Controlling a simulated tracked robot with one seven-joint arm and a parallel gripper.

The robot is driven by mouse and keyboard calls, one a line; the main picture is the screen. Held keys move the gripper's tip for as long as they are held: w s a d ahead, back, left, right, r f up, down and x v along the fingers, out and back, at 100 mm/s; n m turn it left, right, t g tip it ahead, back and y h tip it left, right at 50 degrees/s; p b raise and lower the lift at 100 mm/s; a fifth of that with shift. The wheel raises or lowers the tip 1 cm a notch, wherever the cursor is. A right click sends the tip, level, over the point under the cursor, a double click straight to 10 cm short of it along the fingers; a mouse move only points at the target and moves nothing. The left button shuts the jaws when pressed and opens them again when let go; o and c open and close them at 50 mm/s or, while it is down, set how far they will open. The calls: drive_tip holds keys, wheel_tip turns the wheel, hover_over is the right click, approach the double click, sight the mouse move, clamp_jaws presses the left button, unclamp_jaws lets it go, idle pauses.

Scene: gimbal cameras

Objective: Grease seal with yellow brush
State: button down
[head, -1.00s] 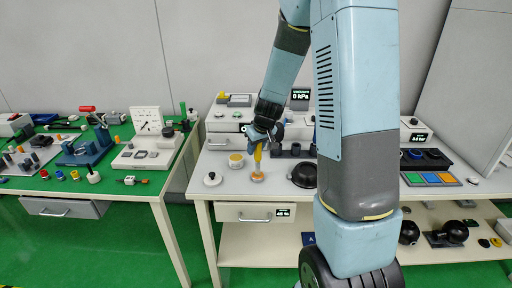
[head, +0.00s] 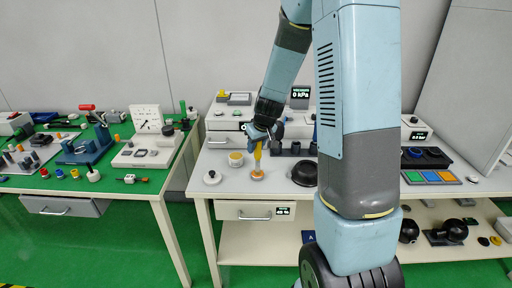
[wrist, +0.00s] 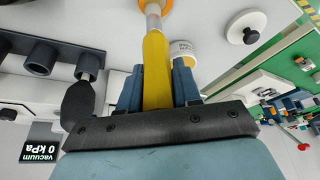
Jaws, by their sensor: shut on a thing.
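My gripper (head: 262,137) is shut on the yellow brush (head: 257,155), which stands roughly upright over the white table. In the wrist view the yellow handle (wrist: 156,75) sits between my two blue fingers. The brush's lower end meets an orange ring-like seal (head: 257,174) on the table top; it shows partly at the top edge of the wrist view (wrist: 167,5). I cannot tell whether the bristles touch it. A white tub with yellowish contents (head: 236,160) stands just left of the brush.
A white lid with a black knob (head: 212,178) lies at the left of the table. A black bowl (head: 305,173) is at the right. Dark cylinders (head: 294,148) stand behind. A box with a vacuum display (head: 300,92) is at the back. A green-topped table (head: 95,180) stands to the left.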

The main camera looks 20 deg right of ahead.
drive_tip(key=shift+s+a, duration=0.2)
drive_tip(key=shift+s, duration=0.3)
drive_tip(key=shift+s+a, duration=0.15)
drive_tip(key=shift+s, duration=0.35)
drive_tip(key=shift+w+d, duration=0.2)
drive_tip(key=shift+w, duration=0.35)
drive_tip(key=shift+w+d, duration=0.15)
drive_tip(key=shift+w, duration=0.35)
drive_tip(key=shift+s+a, duration=0.2)
drive_tip(key=shift+s, duration=0.35)
drive_tip(key=shift+s+a, duration=0.15)
drive_tip(key=shift+s, duration=0.35)
drive_tip(key=shift+r, duration=0.2)
drive_tip(key=shift+r, duration=2.9)
drive_tip(key=shift+r, duration=1.5)
drive_tip(key=shift+a+f, duration=0.1)
